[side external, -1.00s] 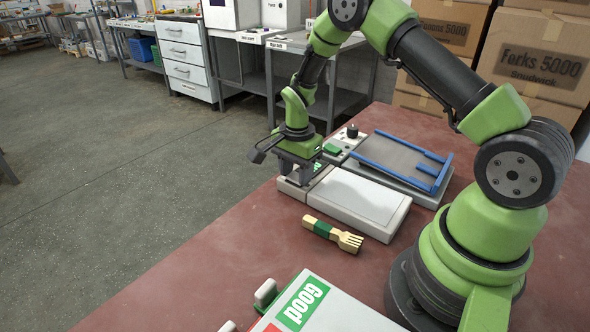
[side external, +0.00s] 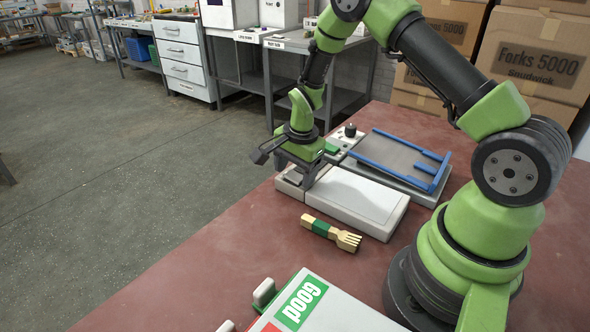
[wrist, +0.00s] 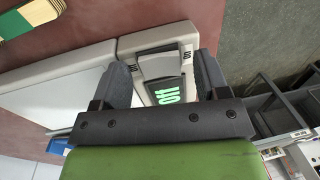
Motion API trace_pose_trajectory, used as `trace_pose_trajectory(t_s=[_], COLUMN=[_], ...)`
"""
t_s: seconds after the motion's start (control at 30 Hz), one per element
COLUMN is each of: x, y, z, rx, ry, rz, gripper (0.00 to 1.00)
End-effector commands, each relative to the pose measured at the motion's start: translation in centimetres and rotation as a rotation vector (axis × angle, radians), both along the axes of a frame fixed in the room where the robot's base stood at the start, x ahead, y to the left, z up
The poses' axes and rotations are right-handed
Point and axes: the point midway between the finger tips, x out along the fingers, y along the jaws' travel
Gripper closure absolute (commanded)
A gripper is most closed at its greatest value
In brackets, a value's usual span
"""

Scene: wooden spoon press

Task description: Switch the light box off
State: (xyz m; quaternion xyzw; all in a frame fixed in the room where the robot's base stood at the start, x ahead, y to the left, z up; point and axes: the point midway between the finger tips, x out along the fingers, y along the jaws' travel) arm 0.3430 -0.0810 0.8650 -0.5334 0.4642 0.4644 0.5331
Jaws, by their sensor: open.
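The light box (side external: 362,205) is a flat white panel on the red table in the side view. Its housing (side external: 288,187) with the switch is at the panel's left end. My gripper (side external: 300,178) is down over the switch housing. In the wrist view its dark fingers (wrist: 163,78) are open, one on each side of the switch, with nothing held. I cannot tell whether the fingers touch the housing.
A box labelled "Good" (side external: 303,303) stands at the front. Cardboard boxes (side external: 540,50) are stacked behind.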

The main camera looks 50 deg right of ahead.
Motion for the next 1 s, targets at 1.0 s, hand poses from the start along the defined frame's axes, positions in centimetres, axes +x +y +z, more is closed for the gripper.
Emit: trace_pose_trajectory(t_s=[1.0], x=[-1.4], y=[0.0], z=[9.8], rx=[0.0], ry=[0.0], rz=[0.0], gripper=[0.32])
